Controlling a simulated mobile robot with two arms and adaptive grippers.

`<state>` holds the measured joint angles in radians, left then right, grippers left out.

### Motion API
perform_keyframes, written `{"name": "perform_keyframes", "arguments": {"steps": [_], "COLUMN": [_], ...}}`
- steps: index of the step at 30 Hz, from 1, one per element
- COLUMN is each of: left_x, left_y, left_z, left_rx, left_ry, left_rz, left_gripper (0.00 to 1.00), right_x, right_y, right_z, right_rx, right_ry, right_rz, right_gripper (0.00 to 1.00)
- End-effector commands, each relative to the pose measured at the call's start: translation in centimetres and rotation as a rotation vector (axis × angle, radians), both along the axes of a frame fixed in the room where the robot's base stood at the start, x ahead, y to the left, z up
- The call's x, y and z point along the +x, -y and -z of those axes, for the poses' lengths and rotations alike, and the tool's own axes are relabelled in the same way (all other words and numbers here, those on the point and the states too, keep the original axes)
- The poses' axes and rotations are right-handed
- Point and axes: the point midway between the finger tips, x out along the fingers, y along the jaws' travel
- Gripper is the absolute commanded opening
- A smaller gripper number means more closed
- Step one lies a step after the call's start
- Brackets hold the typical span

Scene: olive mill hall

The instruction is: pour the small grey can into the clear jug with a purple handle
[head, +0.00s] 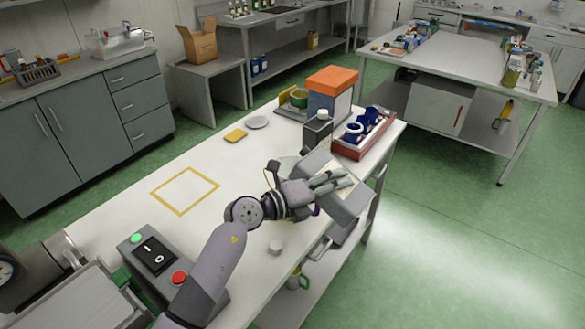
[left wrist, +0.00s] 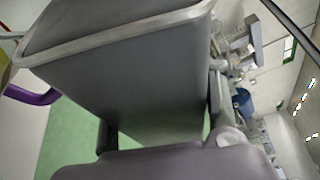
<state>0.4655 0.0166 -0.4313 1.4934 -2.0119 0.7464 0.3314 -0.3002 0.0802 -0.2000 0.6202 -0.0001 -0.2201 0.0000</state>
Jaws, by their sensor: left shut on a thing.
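My left gripper (head: 325,183) is over the right part of the white worktable, shut on the small grey can (head: 348,203). The can is box-shaped and looks tilted. In the left wrist view the can (left wrist: 130,75) fills the middle, its pale rim at the top, with the gripper's fingers against its sides. The clear jug's purple handle (left wrist: 32,96) shows at the left edge of that view, beside the can. In the head view the jug is mostly hidden by my gripper and can; I cannot tell its contents. My right gripper is not in view.
A red tray (head: 350,150) with blue items and an orange-topped box (head: 333,82) are close by. A switch box (head: 153,256) stands at front left. The yellow-outlined square (head: 185,190) is empty.

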Motion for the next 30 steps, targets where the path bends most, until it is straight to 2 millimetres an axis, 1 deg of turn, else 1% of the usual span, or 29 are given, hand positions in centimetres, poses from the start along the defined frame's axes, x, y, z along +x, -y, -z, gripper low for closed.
{"name": "perform_keyframes", "arguments": {"steps": [20,30], "left_x": [-0.14,0.07], "left_y": [0.23,-0.04], "left_z": [-0.21,-0.85], "left_rx": [-0.063,-0.091], "left_ry": [-0.044,-0.067], "left_rz": [0.0,-0.001], "left_gripper": [0.02,0.02], "right_x": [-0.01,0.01], "right_y": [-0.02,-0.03], "right_z": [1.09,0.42], "right_rx": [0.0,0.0], "right_ry": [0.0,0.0], "right_rz": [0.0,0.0], "right_gripper": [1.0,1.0]}}
